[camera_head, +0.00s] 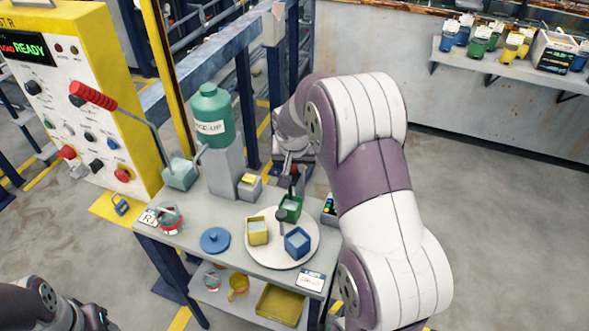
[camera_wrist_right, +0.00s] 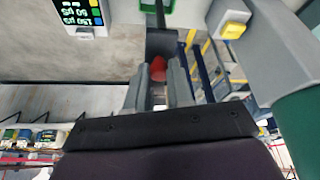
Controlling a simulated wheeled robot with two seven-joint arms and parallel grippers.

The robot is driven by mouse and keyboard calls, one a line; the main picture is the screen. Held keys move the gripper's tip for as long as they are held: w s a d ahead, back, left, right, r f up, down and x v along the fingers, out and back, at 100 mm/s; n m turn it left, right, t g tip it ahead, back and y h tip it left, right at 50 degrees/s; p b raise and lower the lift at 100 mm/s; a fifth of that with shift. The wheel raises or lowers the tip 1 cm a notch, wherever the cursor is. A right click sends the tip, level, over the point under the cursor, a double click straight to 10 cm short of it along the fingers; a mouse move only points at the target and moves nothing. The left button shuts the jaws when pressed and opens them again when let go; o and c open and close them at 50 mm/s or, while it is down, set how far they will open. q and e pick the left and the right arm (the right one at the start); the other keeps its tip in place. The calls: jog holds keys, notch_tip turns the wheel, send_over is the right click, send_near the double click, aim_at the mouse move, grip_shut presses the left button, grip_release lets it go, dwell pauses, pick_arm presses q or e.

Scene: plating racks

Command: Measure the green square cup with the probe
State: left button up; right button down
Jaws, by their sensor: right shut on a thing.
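The green square cup (camera_head: 291,214) stands at the back of a round white turntable (camera_head: 283,257). Part of its green edge shows at the top of the right wrist view (camera_wrist_right: 187,8). My right gripper (camera_head: 292,180) is above the cup, shut on the probe, which has a red part (camera_wrist_right: 158,70) between the fingers. The probe's dark shaft (camera_wrist_right: 160,14) points toward the cup; I cannot tell whether its tip is inside. The meter (camera_head: 329,206) stands right of the turntable, and its lit display shows in the right wrist view (camera_wrist_right: 78,12). My left arm's end (camera_head: 92,318) shows at the bottom left; its fingers are unclear.
A yellow square cup (camera_head: 257,232) and a blue square cup (camera_head: 297,242) share the turntable around a grey post (camera_head: 280,222). A blue lid (camera_head: 215,239) lies to the left. A green bottle (camera_head: 211,115) and a yellow control panel (camera_head: 95,100) stand behind left.

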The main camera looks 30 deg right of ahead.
jog(key=shift+r, duration=0.45)
pick_arm(q)
jog(key=shift+w+r, duration=0.1)
jog(key=shift+r, duration=0.05)
pick_arm(e)
jog(key=shift+w+f, duration=0.1)
jog(key=shift+w, duration=0.05)
jog(key=c, duration=1)
grip_release()
jog(key=shift+s+r, duration=0.2)
jog(key=shift+r, duration=0.15)
pick_arm(q)
jog(key=shift+f+b, duration=0.9)
jog(key=shift+b, duration=0.1)
pick_arm(e)
jog(key=v, duration=1.2)
jog(key=shift+s+a+r, duration=0.1)
jog(key=shift+a, duration=0.1)
